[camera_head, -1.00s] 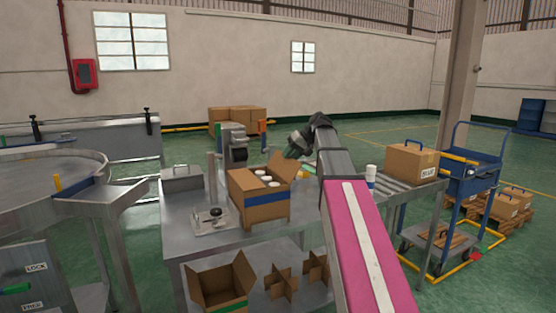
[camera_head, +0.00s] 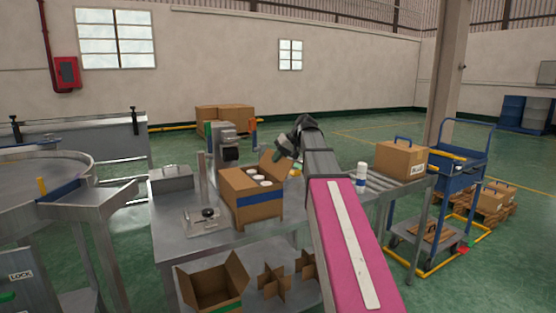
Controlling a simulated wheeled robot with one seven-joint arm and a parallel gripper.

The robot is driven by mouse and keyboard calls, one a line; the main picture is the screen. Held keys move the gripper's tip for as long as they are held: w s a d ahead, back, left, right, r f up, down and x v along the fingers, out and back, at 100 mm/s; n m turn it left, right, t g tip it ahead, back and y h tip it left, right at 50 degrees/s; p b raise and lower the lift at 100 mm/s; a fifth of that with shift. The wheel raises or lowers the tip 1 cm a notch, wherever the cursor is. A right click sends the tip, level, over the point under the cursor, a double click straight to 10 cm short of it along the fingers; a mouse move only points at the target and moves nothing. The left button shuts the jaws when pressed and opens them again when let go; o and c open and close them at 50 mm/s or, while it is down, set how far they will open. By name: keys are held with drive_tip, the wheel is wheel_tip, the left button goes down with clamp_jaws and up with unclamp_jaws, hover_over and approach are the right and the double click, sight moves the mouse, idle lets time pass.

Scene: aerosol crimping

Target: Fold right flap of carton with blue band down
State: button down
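The carton with the blue band (camera_head: 257,199) stands on the grey metal table, with several white-topped cans (camera_head: 262,179) visible inside its open top. Its right flap (camera_head: 274,168) stands up, tilted, at the right side of the opening. My gripper (camera_head: 280,156) is just right of and behind the raised flap, at the end of my arm. Its fingers are small, dark and partly hidden, so I cannot tell whether they are open or touching the flap.
A metal fixture (camera_head: 209,216) stands left of the carton, and a machine (camera_head: 228,143) behind it. A white can (camera_head: 361,172) stands to the right by the roller conveyor, near a closed carton with a blue handle (camera_head: 400,160). An open carton (camera_head: 213,286) is on the lower shelf.

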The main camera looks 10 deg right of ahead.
drive_tip(key=h, duration=0.1)
drive_tip(key=a+h, duration=0.1)
drive_tip(key=a+r+t+h, duration=0.1)
drive_tip(key=h, duration=0.1)
drive_tip(key=shift+s+a+n, duration=0.2)
drive_tip(key=shift+s+n, duration=0.2)
drive_tip(key=a+t+h, duration=0.1)
drive_tip(key=h, duration=0.1)
drive_tip(key=s+a+n+t+h, duration=0.1)
drive_tip(key=a+h, duration=0.1)
drive_tip(key=h, duration=0.1)
drive_tip(key=a+f+h, duration=0.1)
drive_tip(key=a+h, duration=0.1)
drive_tip(key=shift+s+n+t+h, duration=0.25)
drive_tip(key=shift+n+t+h, duration=0.15)
drive_tip(key=h, duration=0.1)
drive_tip(key=a+f+t+h, duration=0.1)
drive_tip(key=shift+s+a+n+h, duration=0.1)
drive_tip(key=shift+s+n+h, duration=0.1)
drive_tip(key=shift+n+h, duration=0.2)
drive_tip(key=shift+a+f+t+h, duration=0.3)
drive_tip(key=shift+f+t+h, duration=0.2)
drive_tip(key=shift+h, duration=0.4)
